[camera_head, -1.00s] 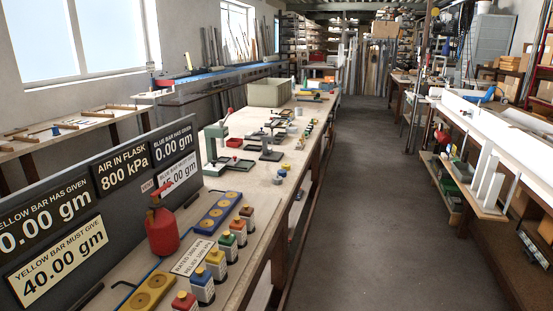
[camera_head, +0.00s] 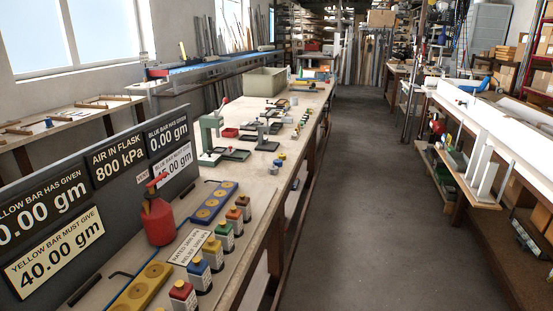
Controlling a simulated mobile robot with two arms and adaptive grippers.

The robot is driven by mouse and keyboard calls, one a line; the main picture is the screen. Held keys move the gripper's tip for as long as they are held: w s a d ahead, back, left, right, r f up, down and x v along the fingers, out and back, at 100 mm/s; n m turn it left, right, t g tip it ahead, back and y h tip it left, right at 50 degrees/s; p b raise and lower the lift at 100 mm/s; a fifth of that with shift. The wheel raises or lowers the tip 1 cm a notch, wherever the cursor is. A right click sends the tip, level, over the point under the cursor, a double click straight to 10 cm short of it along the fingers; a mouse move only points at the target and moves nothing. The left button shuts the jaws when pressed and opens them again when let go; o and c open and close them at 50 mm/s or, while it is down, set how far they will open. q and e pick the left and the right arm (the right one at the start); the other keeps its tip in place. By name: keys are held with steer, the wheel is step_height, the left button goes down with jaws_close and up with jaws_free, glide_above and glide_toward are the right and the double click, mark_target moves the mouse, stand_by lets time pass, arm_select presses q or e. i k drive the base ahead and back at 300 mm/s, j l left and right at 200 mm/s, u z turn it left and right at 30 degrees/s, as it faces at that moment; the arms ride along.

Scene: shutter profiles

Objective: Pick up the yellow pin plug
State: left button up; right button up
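I cannot tell for certain which thing is the yellow pin plug. A yellow bar (camera_head: 140,288) with round discs lies on the near bench, and a blue bar (camera_head: 213,204) with yellow discs lies farther along. A bottle with a yellow cap (camera_head: 212,252) stands in the bottle row. Neither of my grippers is in view.
A red flask (camera_head: 158,220) stands before the dark sign board (camera_head: 70,210). Several capped bottles line the bench's right side. A green press (camera_head: 209,138) and a grey-green bin (camera_head: 265,82) stand farther along. The floor aisle (camera_head: 350,200) right of the bench is clear.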

mark_target(282, 157)
steer(key=i+l+u, duration=0.1)
steer(key=u, duration=0.35)
steer(key=i+l+u, duration=0.1)
steer(key=u, duration=0.4)
steer(key=l+u, duration=0.3)
steer(key=u, duration=0.15)
steer(key=i+l+u, duration=0.1)
steer(key=l+u, duration=0.2)
steer(key=l, duration=0.6)
steer(key=l+u, duration=0.3)
steer(key=l, duration=0.55)
steer(key=k+l+u, duration=0.15)
steer(key=l+u, duration=0.15)
steer(key=l, duration=0.6)
